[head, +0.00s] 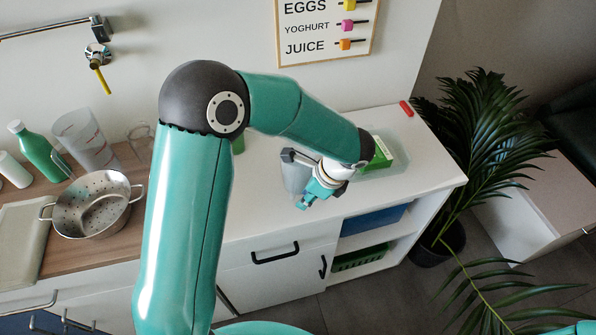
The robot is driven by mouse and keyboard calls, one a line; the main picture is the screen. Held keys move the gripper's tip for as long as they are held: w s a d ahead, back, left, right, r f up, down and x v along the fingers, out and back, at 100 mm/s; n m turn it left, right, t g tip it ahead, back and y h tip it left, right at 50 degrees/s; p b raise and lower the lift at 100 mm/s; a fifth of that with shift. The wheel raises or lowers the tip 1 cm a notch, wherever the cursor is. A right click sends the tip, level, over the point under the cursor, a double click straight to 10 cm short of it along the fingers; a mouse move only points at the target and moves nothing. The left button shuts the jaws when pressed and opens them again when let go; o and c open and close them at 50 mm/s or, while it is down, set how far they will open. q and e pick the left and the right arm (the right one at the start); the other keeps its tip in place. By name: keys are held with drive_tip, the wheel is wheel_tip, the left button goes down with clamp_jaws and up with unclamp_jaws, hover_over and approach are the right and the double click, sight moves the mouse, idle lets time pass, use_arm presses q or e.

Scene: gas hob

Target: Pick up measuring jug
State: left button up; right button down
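A clear measuring jug (86,142) with red markings stands at the left of the worktop, among bottles and a colander. My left gripper (297,180) is far to its right, low over the right part of the white counter, and apart from it. The parts of this gripper spread to the left, with a pale grey thing (293,176) beside or between them. I cannot tell whether the gripper holds that thing. My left arm crosses the middle of the view and hides part of the worktop. My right gripper is not in view.
A steel colander (92,204) stands in front of the jug. A green bottle (40,150) and a white bottle (14,170) stand to its left. A green box (378,153) is behind my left gripper. A red item (406,108) lies at the counter's far right.

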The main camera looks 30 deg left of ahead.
sight(291, 199)
use_arm(q)
drive_tip(key=a, duration=0.2)
drive_tip(key=a+p, duration=0.1)
drive_tip(key=a, duration=0.1)
drive_tip(key=shift+s, duration=0.4)
drive_tip(key=shift+f, duration=0.6)
clamp_jaws()
